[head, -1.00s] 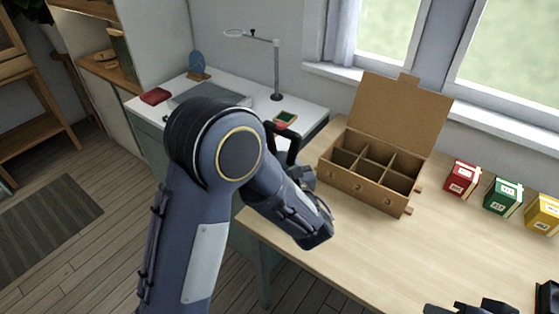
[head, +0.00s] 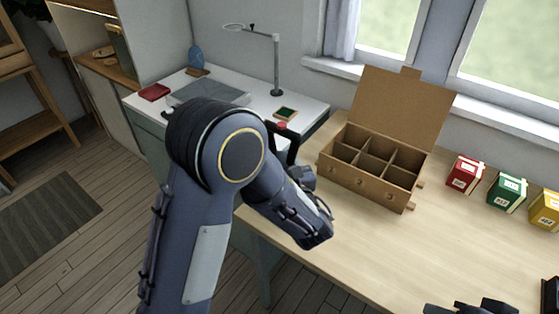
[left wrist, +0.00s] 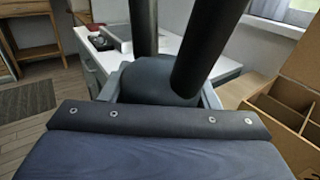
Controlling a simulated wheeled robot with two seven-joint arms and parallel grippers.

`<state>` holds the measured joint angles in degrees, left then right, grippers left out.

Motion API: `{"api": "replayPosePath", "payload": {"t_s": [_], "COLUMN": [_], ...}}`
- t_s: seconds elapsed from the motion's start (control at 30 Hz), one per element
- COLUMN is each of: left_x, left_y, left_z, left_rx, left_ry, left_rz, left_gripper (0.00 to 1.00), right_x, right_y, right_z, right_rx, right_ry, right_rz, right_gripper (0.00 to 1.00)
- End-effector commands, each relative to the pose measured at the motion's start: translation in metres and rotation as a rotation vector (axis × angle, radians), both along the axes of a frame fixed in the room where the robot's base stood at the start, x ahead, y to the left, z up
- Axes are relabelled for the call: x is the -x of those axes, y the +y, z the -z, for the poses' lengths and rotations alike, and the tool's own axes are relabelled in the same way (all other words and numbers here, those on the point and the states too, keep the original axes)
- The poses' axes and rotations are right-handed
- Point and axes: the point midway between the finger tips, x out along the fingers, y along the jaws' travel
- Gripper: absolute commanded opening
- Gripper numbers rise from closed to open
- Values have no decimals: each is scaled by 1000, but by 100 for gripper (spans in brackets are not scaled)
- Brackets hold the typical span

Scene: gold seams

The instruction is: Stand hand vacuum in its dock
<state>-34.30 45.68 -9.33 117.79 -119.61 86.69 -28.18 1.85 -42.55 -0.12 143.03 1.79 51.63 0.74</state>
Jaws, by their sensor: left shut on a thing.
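The hand vacuum shows in the head view only as a black handle (head: 293,152) with a small red part, beyond my left forearm. Its lower body is hidden by the arm. In the left wrist view two dark bars (left wrist: 205,50) of it rise from a dark rounded body (left wrist: 158,82). My left gripper (head: 303,177) is shut on the vacuum, near the left end of the wooden table; its fingers are mostly hidden. My right gripper (head: 470,308) shows only as dark tips at the bottom edge. I cannot make out the dock for sure; a dark object (head: 550,294) is cut off at the right edge.
An open cardboard box with compartments (head: 368,181) stands right of the vacuum. Red (head: 463,174), green (head: 505,193) and yellow (head: 544,209) cartons stand along the back. A white desk (head: 309,112) with a lamp (head: 277,70) is behind. The wooden table's middle (head: 430,250) is clear.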

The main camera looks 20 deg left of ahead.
Motion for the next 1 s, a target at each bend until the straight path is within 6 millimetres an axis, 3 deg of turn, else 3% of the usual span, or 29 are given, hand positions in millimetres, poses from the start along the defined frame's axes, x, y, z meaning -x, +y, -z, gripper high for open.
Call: {"api": "replayPosePath", "payload": {"t_s": [0.27,0.3,0.47,0.67,0.83,1.0], "left_x": [0,0,0,0,0,0], "left_y": [0,0,0,0,0,0], "left_z": [-1,-1,-1,-1,0,0], "left_rx": [-1,-1,0,-1,0,-1], "left_ry": [-3,-3,-2,-1,1,1], "left_rz": [0,0,0,0,0,0], "left_gripper": [28,56,77,81,99,99], "right_x": [0,0,0,0,0,0], "right_y": [0,0,0,0,0,0], "right_z": [0,0,0,0,0,0], "right_rx": [0,0,0,0,0,0], "right_ry": [0,0,0,0,0,0], "right_rz": [0,0,0,0,0,0], "right_gripper": [36,36,36,36,36,36]}}
